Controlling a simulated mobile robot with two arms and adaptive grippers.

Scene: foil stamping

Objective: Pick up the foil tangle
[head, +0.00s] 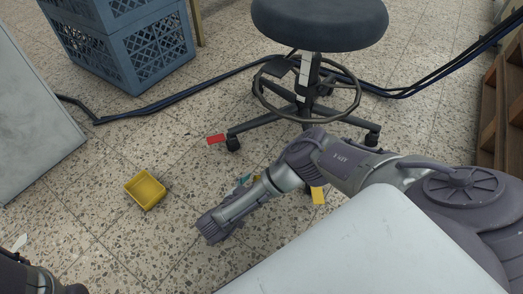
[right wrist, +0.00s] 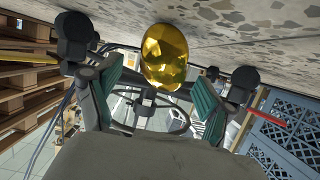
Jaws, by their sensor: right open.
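The foil tangle (right wrist: 165,57) is a shiny gold, crumpled lump. In the right wrist view it sits near the floor, between the tips of my right gripper (right wrist: 163,82). The gripper is open, its two teal-padded fingers apart with a visible gap on each side of the foil. In the head view my right arm reaches down to the floor in front of the stool. There the teal fingers (head: 244,179) and a small bit of gold (head: 257,178) show, mostly hidden behind my arm. My left gripper is not in view.
A black wheeled stool (head: 318,25) stands just beyond my right gripper. A yellow tray (head: 145,201) is on the floor to the left. A red piece (head: 216,139) and a yellow piece (head: 318,195) lie near the stool's casters. Dark cables (head: 190,97) and blue crates (head: 125,45) are behind.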

